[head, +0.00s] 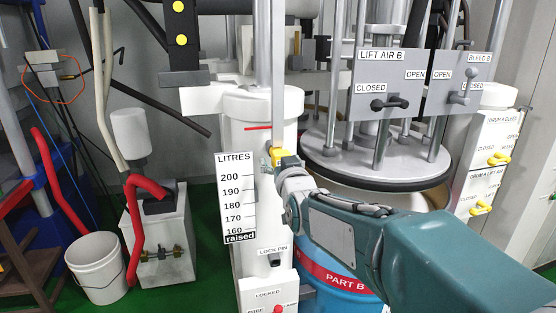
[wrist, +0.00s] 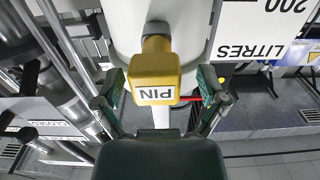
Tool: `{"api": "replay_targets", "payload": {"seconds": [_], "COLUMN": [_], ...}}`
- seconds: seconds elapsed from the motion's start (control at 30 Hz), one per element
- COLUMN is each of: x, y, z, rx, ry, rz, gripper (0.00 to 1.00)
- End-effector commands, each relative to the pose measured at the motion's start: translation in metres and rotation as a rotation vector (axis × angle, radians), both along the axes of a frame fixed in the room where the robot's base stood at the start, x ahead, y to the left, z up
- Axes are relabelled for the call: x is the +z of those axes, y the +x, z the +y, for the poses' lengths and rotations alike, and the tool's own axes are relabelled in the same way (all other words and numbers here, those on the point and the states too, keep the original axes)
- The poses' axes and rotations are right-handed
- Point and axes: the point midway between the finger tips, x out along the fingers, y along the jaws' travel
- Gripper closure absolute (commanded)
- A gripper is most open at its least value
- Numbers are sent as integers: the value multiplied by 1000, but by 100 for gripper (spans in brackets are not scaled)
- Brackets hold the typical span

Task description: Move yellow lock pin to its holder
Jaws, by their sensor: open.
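The yellow lock pin (head: 276,155) sits high on the white column, beside the litres scale. In the wrist view the yellow head marked PIN (wrist: 155,73) stands out from a dark grey collar on the column. My gripper (wrist: 161,78) is open, with one finger on each side of the yellow head and a visible gap to each. In the head view my gripper (head: 283,160) is at the pin and partly hides it. The lock pin holder (head: 275,261), a small dark fitting under a LOCK PIN label, is lower on the column and looks empty.
The LITRES scale plate (head: 236,197) juts out left of the pin. A LOCKED/FREE panel (head: 268,294) with a red knob is below the holder. The blue PART B drum (head: 340,287) and the valve panel (head: 380,85) are to the right. A white bucket (head: 96,268) stands left.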

Motion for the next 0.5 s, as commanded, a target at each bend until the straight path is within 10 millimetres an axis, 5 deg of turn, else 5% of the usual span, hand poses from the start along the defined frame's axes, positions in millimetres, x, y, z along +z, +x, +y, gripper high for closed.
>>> {"api": "replay_targets", "payload": {"seconds": [0.2, 0.5], "x": [-1, -1], "y": [23, 31], "z": [7, 10], "rx": [0, 0], "ry": [-1, -2], "rz": [1, 0], "gripper": [9, 9]}}
